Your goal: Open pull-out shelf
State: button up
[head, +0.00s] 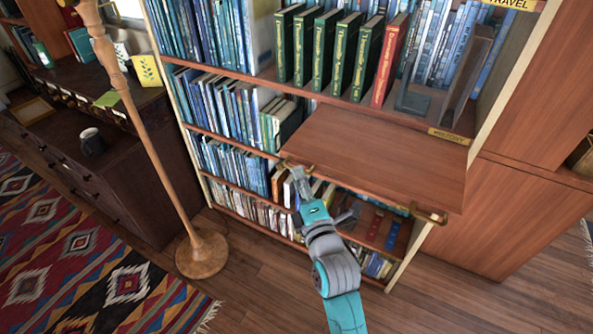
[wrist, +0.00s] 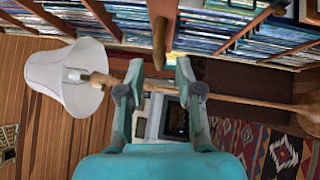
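The pull-out shelf (head: 375,150) is a flat brown wooden board. It sticks out from the bookcase below a row of green books and one red book. A brass-coloured handle sits at its near left corner (head: 292,165) and another at its near right corner (head: 429,214). My gripper (head: 299,178) is at the left handle, reaching up from below. In the wrist view my gripper's fingers are apart, and the end of a narrow brown piece (wrist: 160,30) of the shelf lies between and just beyond the fingertips. I cannot tell whether they touch it.
A wooden lamp pole with a round base (head: 202,253) stands left of my arm; its white shade (wrist: 68,78) shows in the wrist view. A dark cabinet (head: 120,165) is at the left. Books fill the bookcase around the shelf.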

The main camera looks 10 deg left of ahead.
jog(key=v, duration=0.8)
jog(key=shift+s, duration=0.15)
jog(key=s+d+f+m+g+h, duration=0.1)
jog(key=s+d+f+m+h, duration=0.2)
jog(key=s+d+f+m, duration=0.45)
jog(key=s+d+f+m+h, duration=0.2)
jog(key=s+d+f+m, duration=0.3)
jog(key=s+d, duration=0.45)
jog(key=s+d+r+m+g+h, duration=0.1)
jog(key=s+d+m, duration=0.1)
jog(key=s+m, duration=0.4)
jog(key=s+d+r+m+h, duration=0.1)
jog(key=s+m, duration=0.5)
jog(key=s, duration=1)
jog(key=shift+s+d+r+g+h, duration=0.15)
jog(key=shift+d+r+g+h, duration=0.2)
jog(key=shift+d+h, duration=0.35)
